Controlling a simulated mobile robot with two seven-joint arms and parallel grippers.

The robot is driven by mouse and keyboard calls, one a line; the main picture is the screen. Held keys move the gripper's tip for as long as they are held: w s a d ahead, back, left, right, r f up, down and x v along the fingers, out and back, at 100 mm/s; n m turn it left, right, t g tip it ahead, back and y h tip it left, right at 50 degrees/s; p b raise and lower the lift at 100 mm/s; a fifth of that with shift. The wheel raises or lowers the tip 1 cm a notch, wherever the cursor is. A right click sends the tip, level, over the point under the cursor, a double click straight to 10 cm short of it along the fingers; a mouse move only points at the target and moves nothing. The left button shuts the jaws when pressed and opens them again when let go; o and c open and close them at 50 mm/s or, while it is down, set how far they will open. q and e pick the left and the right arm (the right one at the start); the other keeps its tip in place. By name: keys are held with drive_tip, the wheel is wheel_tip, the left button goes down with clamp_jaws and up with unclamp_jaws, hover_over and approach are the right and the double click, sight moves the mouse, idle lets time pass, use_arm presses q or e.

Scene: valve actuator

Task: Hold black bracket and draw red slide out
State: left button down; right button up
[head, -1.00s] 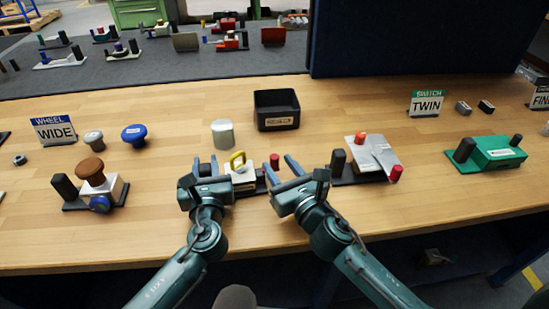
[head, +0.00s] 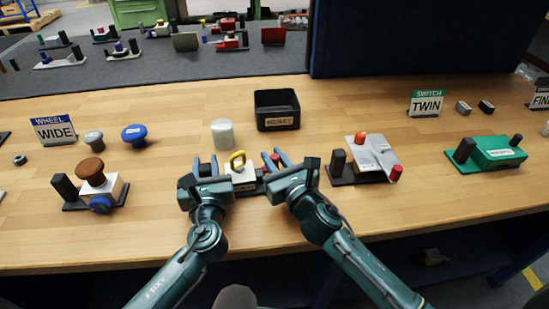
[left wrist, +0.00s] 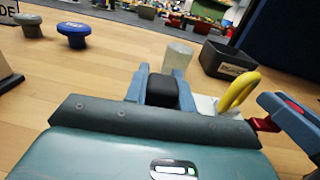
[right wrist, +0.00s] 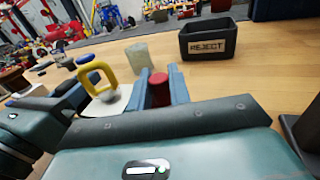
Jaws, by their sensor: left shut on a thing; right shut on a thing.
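The device has a white block (head: 241,181) with a yellow loop handle (head: 237,160) on top, standing between my two grippers. My left gripper (head: 204,165) is shut on the black bracket (left wrist: 164,91), an upright black post at the device's left side. My right gripper (head: 273,160) is shut on the red slide (right wrist: 159,90), whose red knob shows between the fingers in the right wrist view. Part of the red slide also shows at the device's right side in the left wrist view (left wrist: 262,123). The fingers hide most of both held parts in the head view.
A black reject bin (head: 277,110) and a grey-green cylinder (head: 222,134) stand behind the device. A grey device with red knobs (head: 371,157) is close to the right. A brown-knobbed device (head: 91,181) stands to the left. The wood in front is clear.

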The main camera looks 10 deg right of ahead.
use_arm(q)
drive_tip(key=shift+s+f, duration=0.1)
drive_tip(key=shift+f, duration=0.3)
use_arm(e)
clamp_jaws()
drive_tip(key=shift+d, duration=0.65)
use_arm(q)
drive_tip(key=shift+a, duration=0.1)
use_arm(e)
drive_tip(key=o, duration=0.8)
unclamp_jaws()
drive_tip(key=shift+c, duration=0.2)
drive_tip(key=v, duration=1.2)
drive_tip(key=shift+d, duration=0.1)
